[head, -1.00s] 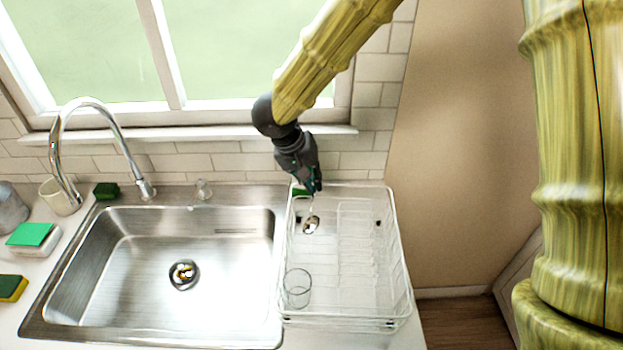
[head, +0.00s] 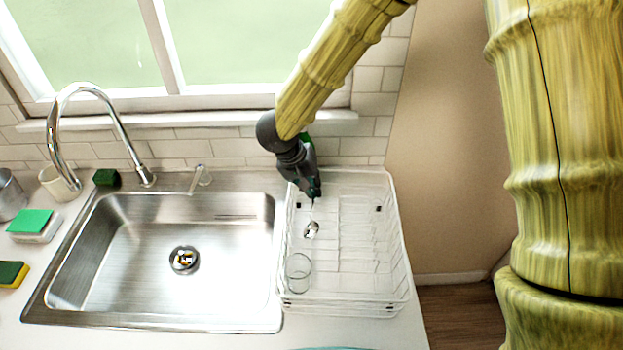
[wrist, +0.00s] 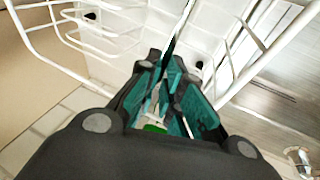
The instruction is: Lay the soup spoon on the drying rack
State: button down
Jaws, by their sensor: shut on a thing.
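The soup spoon (head: 311,230) is silver, with its bowl pointing down and toward the front of the drying rack. My gripper (head: 313,194) is shut on the spoon's handle, over the back left part of the rack. The white wire drying rack (head: 398,240) stands right of the sink. In the wrist view my gripper (wrist: 172,75) shows teal finger pads around a thin handle, and the rack's wires (wrist: 45,30) lie beyond. I cannot tell whether the spoon touches the rack floor.
Sponges (head: 35,222) and cups sit at the far left. The rack's middle and right are clear.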

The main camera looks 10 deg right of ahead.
jog(key=shift+f, duration=2.7)
jog(key=c, duration=1.5)
grip_release()
jog(key=shift+b, duration=0.3)
jog(key=v, duration=1.2)
jog(key=shift+a, duration=0.1)
